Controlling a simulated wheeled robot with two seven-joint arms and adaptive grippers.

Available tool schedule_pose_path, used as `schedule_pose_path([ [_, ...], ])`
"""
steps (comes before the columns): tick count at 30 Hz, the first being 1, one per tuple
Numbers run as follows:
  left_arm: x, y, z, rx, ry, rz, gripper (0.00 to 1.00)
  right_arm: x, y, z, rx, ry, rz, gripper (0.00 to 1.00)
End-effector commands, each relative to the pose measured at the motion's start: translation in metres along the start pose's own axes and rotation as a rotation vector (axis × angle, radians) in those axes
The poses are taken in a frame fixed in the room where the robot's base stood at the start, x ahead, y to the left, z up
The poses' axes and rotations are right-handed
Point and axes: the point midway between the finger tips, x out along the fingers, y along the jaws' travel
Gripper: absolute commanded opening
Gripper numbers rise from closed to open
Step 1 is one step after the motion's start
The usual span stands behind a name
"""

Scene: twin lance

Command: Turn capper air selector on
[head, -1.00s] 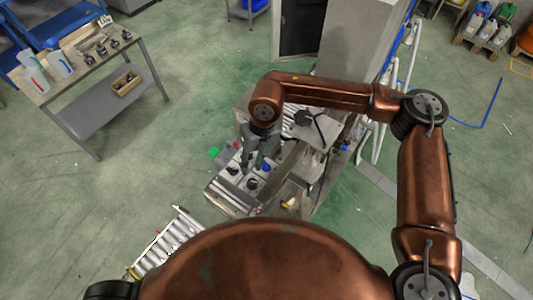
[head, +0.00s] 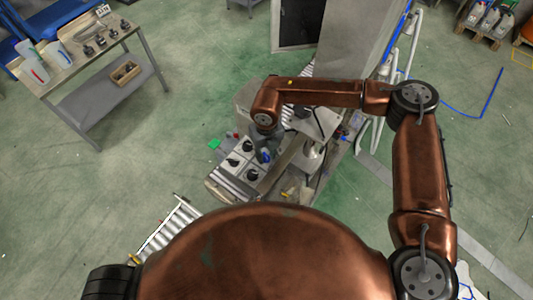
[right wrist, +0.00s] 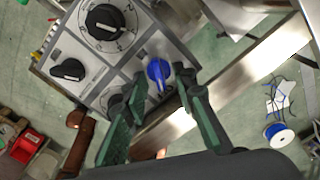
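The control panel (head: 236,158) is a grey box with several rotary knobs. It fills the upper left of the right wrist view (right wrist: 88,58). There I see a large black knob with a dial (right wrist: 105,21), a smaller black knob (right wrist: 69,70) and a blue knob (right wrist: 158,70). I cannot read which is the capper air selector. My right gripper (right wrist: 161,88) is open, its two green-padded fingers on either side of the blue knob's near end. Contact is not clear. In the head view my right gripper (head: 265,150) is over the panel's right side. My left gripper is out of view.
A metal machine rail (right wrist: 245,85) runs right of the panel. A roller conveyor (head: 165,232) lies at lower left. A table with bottles (head: 90,60) stands at upper left. Open green floor lies between that table and the panel.

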Motion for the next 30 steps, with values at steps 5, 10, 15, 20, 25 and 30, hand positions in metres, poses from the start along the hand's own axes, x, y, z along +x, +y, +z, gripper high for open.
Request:
schedule_pose_path([
  [5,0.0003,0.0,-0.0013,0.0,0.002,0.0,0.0,0.0,0.0001,-0.0002,0.0,0.001,0.0,0.21],
  [10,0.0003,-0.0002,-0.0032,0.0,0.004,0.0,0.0,-0.0001,0.0002,-0.0003,0.0,0.001,0.0,0.1],
  [15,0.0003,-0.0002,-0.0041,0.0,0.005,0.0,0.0,-0.0002,0.0001,-0.0003,0.0,0.001,0.0,0.0],
  [20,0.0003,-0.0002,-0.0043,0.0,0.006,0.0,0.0,-0.0003,0.0001,-0.0003,0.0,0.001,0.0,0.0],
  [25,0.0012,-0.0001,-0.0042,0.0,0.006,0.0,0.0,-0.0001,0.0,-0.0002,-0.004,0.001,0.0,0.0],
  [30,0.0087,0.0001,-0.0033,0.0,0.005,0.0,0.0,0.0016,-0.0003,-0.0003,-0.035,0.001,0.0,0.0],
])
